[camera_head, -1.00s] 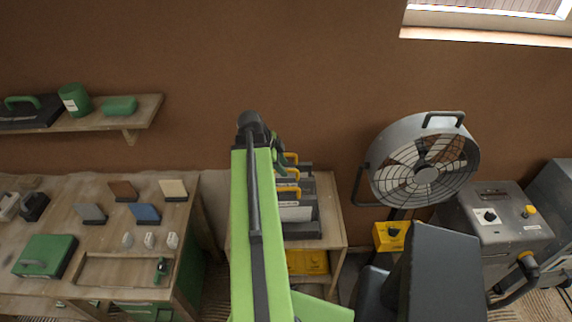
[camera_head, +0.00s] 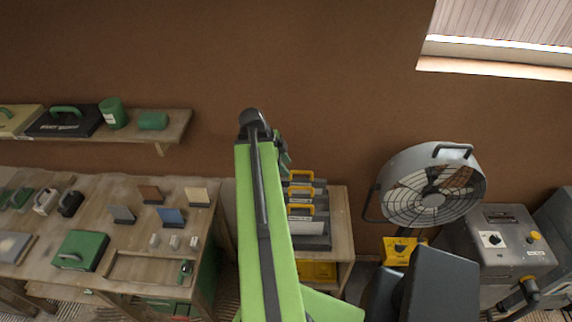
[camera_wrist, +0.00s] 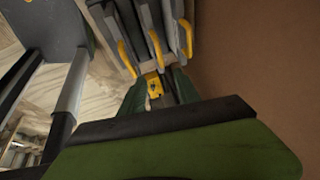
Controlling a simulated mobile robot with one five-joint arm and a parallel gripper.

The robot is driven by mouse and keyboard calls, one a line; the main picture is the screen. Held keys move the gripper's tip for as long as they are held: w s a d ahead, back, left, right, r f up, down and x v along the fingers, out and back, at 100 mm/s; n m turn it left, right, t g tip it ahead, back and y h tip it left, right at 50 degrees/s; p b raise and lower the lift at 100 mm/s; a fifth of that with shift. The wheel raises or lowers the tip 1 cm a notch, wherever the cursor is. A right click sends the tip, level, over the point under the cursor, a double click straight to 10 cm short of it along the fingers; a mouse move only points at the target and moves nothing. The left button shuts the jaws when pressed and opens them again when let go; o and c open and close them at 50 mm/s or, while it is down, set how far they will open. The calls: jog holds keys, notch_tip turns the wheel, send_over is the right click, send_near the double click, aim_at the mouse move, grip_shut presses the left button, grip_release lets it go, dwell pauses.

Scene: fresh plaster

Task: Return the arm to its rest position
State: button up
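My green arm (camera_head: 262,220) rises up the middle of the head view, in front of a small wooden shelf unit (camera_head: 341,225). My gripper (camera_wrist: 158,88) shows in the wrist view as two dark green fingers standing apart, with nothing held between them. A yellow item (camera_wrist: 154,84) shows beyond the gap. In the head view only a bit of the gripper shows behind the arm's top end; its fingertips are hidden there.
Grey cases with yellow handles (camera_head: 303,208) stand on the shelf unit close to my arm. A drum fan (camera_head: 432,188) and a grey machine (camera_head: 497,240) stand right. A workbench (camera_head: 65,212) with tools and a wall shelf (camera_head: 160,135) are left.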

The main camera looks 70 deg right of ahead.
dwell(0.4)
jog(key=w+a+f+n+t+b, duration=0.1)
jog(key=w+a+f+n+b, duration=0.4)
jog(key=w+a, duration=0.6)
jog(key=w+a+f+n+t+b, duration=0.2)
jog(key=w+a+f+b, duration=0.45)
jog(key=w+a, duration=0.5)
jog(key=w+a+f+n+y+b, duration=0.1)
jog(key=w+a+f+n+b, duration=0.1)
jog(key=a+n, duration=0.6)
jog(key=w+a+f+n+y+b, duration=0.1)
jog(key=w+a+f+n+b, duration=0.1)
jog(key=a+n, duration=0.6)
jog(key=w+a+f+n+y+b, duration=0.1)
jog(key=w+a+f+n, duration=0.3)
jog(key=a+n, duration=0.5)
jog(key=a+f+b, duration=0.1)
jog(key=a, duration=0.4)
jog(key=shift+y+b, duration=0.3)
jog(key=shift+b, duration=0.1)
